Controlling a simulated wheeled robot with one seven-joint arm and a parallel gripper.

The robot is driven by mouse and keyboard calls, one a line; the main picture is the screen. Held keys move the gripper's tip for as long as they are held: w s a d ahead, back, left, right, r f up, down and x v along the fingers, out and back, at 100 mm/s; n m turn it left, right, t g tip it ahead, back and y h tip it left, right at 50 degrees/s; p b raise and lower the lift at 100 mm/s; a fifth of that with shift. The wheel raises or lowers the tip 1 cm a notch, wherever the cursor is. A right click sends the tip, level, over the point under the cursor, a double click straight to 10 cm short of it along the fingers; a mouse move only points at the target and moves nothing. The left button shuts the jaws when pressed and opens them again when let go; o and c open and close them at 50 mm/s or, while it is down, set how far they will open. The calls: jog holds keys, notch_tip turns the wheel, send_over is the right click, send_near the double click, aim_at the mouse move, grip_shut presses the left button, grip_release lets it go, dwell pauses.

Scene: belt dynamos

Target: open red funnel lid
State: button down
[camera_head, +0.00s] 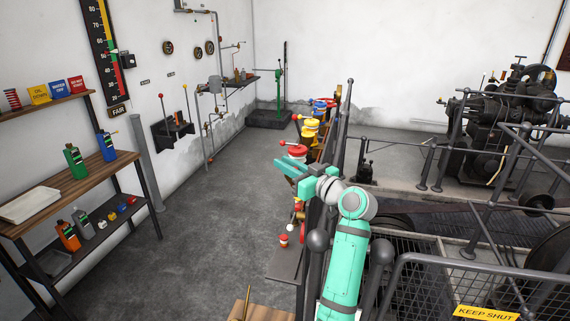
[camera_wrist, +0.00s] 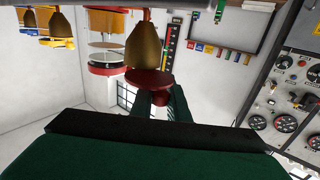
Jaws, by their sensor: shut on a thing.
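The red funnel lid (camera_head: 298,150) is a round red disc at the far end of my arm in the head view. In the wrist view, which looks upside down, the dark red lid (camera_wrist: 150,80) sits against a brass-coloured funnel (camera_wrist: 145,42). My gripper (camera_wrist: 159,102) is shut on a small red part at the lid's middle, between its dark fingers. My gripper also shows in the head view (camera_head: 293,168), right by the lid, and hides part of what lies below it. I cannot tell whether the lid is raised.
A yellow funnel (camera_head: 309,131) and a blue one (camera_head: 320,110) stand behind in the row. A workbench (camera_head: 85,182) with bottles is at left. Open floor (camera_head: 190,220) lies between.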

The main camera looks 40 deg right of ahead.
jog(key=shift+s+r+n+y, duration=0.1)
jog(key=shift+s+n+y, duration=0.15)
jog(key=shift+n+y, duration=0.4)
jog(key=shift+y, duration=0.35)
jog(key=c, duration=1.7)
grip_release()
jog(key=shift+s, duration=0.1)
jog(key=v, duration=1)
jog(key=shift+s+r, duration=0.1)
jog(key=shift+s, duration=0.25)
jog(key=shift+w, duration=0.1)
